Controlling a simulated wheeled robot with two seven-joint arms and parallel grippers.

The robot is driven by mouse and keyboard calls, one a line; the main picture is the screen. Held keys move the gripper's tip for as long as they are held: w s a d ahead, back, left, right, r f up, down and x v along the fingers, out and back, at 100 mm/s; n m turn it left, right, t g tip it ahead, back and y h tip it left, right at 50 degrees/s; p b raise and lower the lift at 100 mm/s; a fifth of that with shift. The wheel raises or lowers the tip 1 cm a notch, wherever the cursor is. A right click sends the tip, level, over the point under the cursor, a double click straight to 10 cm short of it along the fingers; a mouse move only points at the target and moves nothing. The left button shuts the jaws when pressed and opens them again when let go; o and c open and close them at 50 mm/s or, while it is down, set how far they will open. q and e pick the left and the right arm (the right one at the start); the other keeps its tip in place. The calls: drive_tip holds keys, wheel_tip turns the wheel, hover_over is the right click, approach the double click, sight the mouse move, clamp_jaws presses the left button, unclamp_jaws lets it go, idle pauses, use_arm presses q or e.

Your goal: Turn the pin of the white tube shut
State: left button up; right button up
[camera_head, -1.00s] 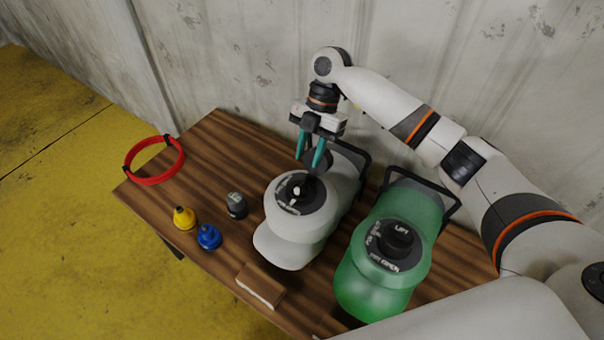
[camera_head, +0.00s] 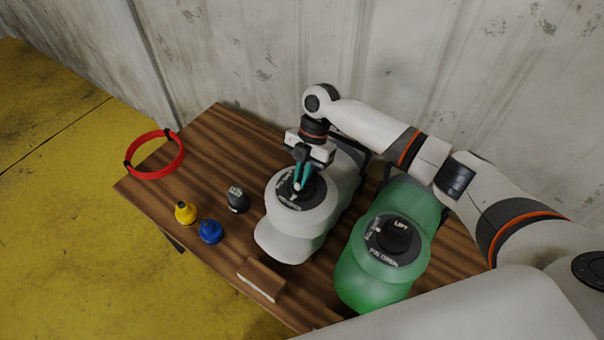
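The white tube (camera_head: 282,243) lies on the wooden table, with a round dark valve collar (camera_head: 318,199) on top. Its dark pin with a white tip (camera_head: 297,186) stands in the middle of the collar, partly hidden by the fingers. My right gripper (camera_head: 302,180) points down at the valve from above. Its teal fingers are close together on the pin and look shut on it. The contact is small and partly covered. My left gripper is not in view.
A green tube (camera_head: 365,283) with a similar valve lies to the right. A red ring (camera_head: 154,174), yellow (camera_head: 185,213), blue (camera_head: 210,232) and dark (camera_head: 237,200) caps, and a brown block (camera_head: 261,279) are on the left and front of the table (camera_head: 215,150). A wall stands behind.

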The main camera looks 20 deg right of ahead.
clamp_jaws()
drive_tip(key=shift+s+r+m+t+y+p, duration=0.1)
drive_tip(key=shift+r+m+t+y+p, duration=0.15)
drive_tip(key=shift+m+p, duration=0.95)
drive_tip(key=m+t+p, duration=0.2)
drive_tip(key=m+p, duration=0.2)
drive_tip(key=shift+y, duration=0.35)
drive_tip(key=m+t+p, duration=0.1)
drive_tip(key=m+p, duration=0.2)
drive_tip(key=m+t+p, duration=0.1)
drive_tip(key=m+p, duration=0.3)
drive_tip(key=shift+s+t, duration=0.1)
drive_tip(key=shift+t, duration=0.25)
drive_tip(key=m+h+p, duration=0.1)
drive_tip(key=m+p, duration=0.1)
drive_tip(key=m, duration=0.1)
drive_tip(key=shift+t+p, duration=0.35)
drive_tip(key=shift+t, duration=0.05)
drive_tip(key=shift+f+m+h+p, duration=0.15)
drive_tip(key=shift+m+h+p, duration=0.3)
drive_tip(key=shift+m, duration=0.35)
drive_tip(key=o, duration=0.7)
unclamp_jaws()
drive_tip(key=shift+c, duration=0.2)
